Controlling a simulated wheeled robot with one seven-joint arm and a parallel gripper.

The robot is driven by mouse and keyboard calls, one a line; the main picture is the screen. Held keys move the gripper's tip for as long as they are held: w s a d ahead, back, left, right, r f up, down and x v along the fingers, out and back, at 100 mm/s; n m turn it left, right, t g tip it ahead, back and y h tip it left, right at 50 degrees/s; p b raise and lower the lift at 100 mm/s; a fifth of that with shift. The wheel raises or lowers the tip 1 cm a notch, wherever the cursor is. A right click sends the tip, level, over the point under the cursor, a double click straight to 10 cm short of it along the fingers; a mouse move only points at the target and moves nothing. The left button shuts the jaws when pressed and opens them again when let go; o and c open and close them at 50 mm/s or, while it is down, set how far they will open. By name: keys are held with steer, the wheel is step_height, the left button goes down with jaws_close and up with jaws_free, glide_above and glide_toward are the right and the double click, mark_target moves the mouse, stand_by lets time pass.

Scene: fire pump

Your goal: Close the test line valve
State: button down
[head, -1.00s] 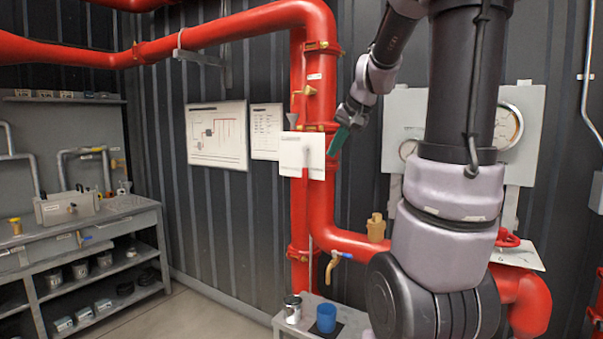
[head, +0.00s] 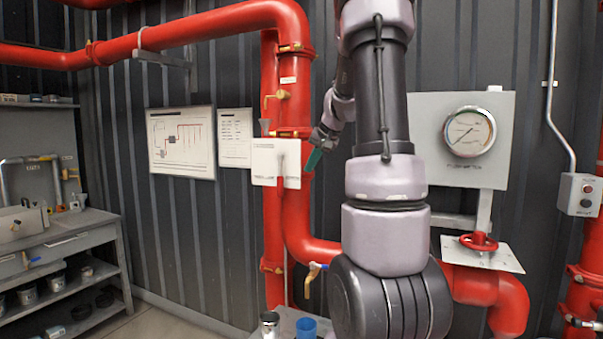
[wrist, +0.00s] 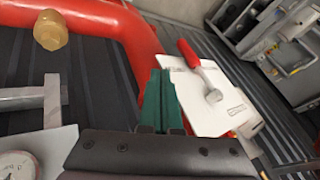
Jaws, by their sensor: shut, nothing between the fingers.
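A white plate (head: 262,165) with a label too small to read is mounted at the red riser pipe. In the wrist view, the plate (wrist: 184,82) carries a lever with a grey shaft, a round grey hub and a red grip (wrist: 188,53). I cannot read whether this is the test line valve. My gripper (head: 313,160) has green fingers and is near the right edge of the plate. In the wrist view the fingers (wrist: 160,88) are together and empty, just beside the plate. I cannot tell whether they touch it. The lever is outside the fingers.
A brass valve (head: 276,98) sits above the plate. A red handwheel (head: 478,242) and a gauge (head: 469,132) are at the right. A workbench (head: 75,232) stands left.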

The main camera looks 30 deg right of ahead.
mark_target(280, 177)
steer(key=shift+w+a+f, duration=0.65)
steer(key=shift+w+f, duration=0.5)
steer(key=shift+w, duration=0.15)
steer(key=shift+w+a+f, duration=0.65)
steer(key=shift+w+f, duration=0.55)
steer(key=shift+w, duration=0.05)
steer(key=shift+w+a+f, duration=0.65)
steer(key=shift+w+f, duration=0.5)
steer(key=shift+w, duration=0.15)
steer(key=shift+w, duration=0.1)
